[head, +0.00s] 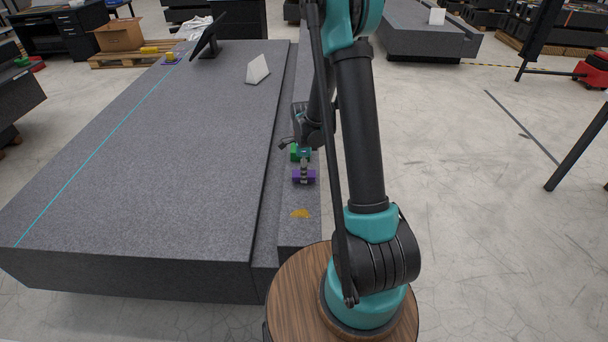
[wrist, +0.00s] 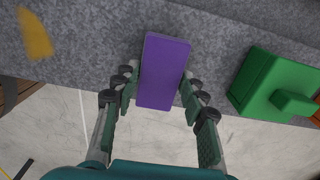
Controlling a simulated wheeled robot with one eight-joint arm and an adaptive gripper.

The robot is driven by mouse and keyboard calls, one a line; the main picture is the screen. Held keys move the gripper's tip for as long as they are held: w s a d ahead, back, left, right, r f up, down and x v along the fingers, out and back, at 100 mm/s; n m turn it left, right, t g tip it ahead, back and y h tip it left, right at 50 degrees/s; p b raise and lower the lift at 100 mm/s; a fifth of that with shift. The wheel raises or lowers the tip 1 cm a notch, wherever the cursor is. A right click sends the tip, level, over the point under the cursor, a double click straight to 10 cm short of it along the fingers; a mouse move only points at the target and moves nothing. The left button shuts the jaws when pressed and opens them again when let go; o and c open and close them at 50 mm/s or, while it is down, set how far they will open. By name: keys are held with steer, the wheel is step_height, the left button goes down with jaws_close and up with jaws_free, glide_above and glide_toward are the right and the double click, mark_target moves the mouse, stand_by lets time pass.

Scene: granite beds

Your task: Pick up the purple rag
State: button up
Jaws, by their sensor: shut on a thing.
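The purple rag (head: 298,177) shows in the head view on the narrow lower ledge of the granite bed (head: 180,130). In the wrist view the purple rag (wrist: 164,65) looks like a smooth, stiff rectangular block over the grey granite near its edge. My gripper (wrist: 161,85) has one finger on each long side of it and is shut on it. In the head view my gripper (head: 304,171) reaches down to it from behind. I cannot tell whether the rag touches the granite.
A green block-like thing with a knob (wrist: 262,80) lies close to the right of my gripper in the wrist view. A yellow-orange patch (head: 301,213) is on the ledge nearer me. A white angled block (head: 257,70) and a dark screen (head: 207,38) stand on the bed.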

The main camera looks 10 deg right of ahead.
step_height(320, 180, up, 19)
stand_by(0.5)
steer(key=o, duration=0.4)
steer(key=c, duration=0.4)
steer(key=shift+f, duration=6.6)
steer(key=o, duration=1.1)
steer(key=shift+f, duration=0.9)
